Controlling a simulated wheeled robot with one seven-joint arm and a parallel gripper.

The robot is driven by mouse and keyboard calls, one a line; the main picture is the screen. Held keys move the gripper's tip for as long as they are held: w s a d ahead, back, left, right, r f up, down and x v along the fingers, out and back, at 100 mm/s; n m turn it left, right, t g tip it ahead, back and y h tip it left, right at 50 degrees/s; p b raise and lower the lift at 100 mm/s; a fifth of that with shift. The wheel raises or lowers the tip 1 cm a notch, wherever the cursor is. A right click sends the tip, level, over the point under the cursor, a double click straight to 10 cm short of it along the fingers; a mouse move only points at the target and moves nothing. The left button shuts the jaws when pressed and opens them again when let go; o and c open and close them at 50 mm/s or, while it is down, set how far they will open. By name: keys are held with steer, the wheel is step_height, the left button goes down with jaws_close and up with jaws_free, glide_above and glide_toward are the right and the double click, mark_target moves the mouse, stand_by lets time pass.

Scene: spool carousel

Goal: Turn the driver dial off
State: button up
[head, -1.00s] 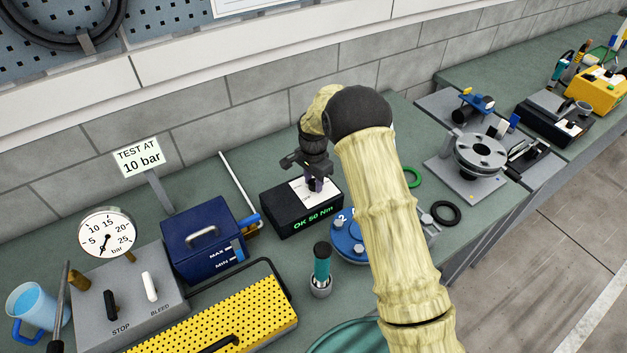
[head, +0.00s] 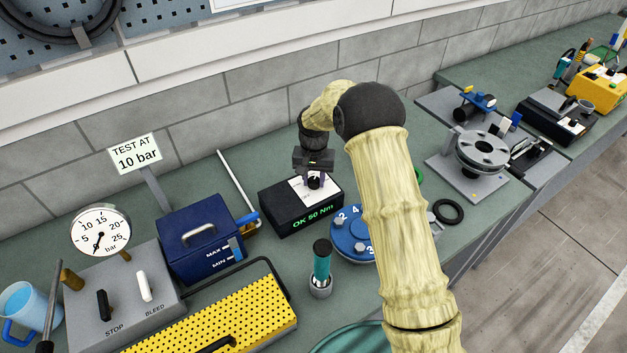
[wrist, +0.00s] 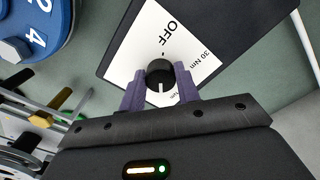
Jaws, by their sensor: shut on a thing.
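The driver box (head: 285,218) is a black box on the bench with a white dial plate on top. Its front display reads "OK 50 Nm". The black round driver dial (wrist: 160,73) sits on the plate, with "OFF" and "30 Nm" printed around it. In the wrist view the dial's white mark points down, on the side away from "OFF", toward a label partly hidden by my gripper. My gripper (wrist: 159,90) has its purple fingers shut on the dial, one on each side. In the head view my gripper (head: 314,182) is upright over the box.
A blue numbered disc (head: 349,238) stands close to the right of the box. A teal-handled tool (head: 321,262) is upright in a holder in front. A blue case (head: 202,243) and a yellow perforated cover (head: 215,318) lie to the left. The wall is behind.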

steer(key=n, duration=0.4)
steer(key=shift+r+n+b, duration=0.1)
steer(key=shift+n+b, duration=0.25)
steer(key=shift+n, duration=0.05)
steer(key=n, duration=0.4)
steer(key=shift+w+d, duration=0.1)
steer(key=n, duration=0.9)
steer(key=shift+w+r+n+p, duration=0.1)
steer(key=shift+w+n+p, duration=0.05)
steer(key=shift+n+p, duration=0.2)
steer(key=n+p, duration=0.1)
steer(key=n, duration=0.7)
steer(key=shift+w+p, duration=0.1)
steer(key=shift+p, duration=0.25)
steer(key=n+p, duration=0.1)
steer(key=n, duration=0.3)
steer(key=shift+n, duration=0.25)
steer(key=shift+w+n+p, duration=0.1)
steer(key=shift+n+p, duration=0.25)
steer(key=shift+n, duration=1.25)
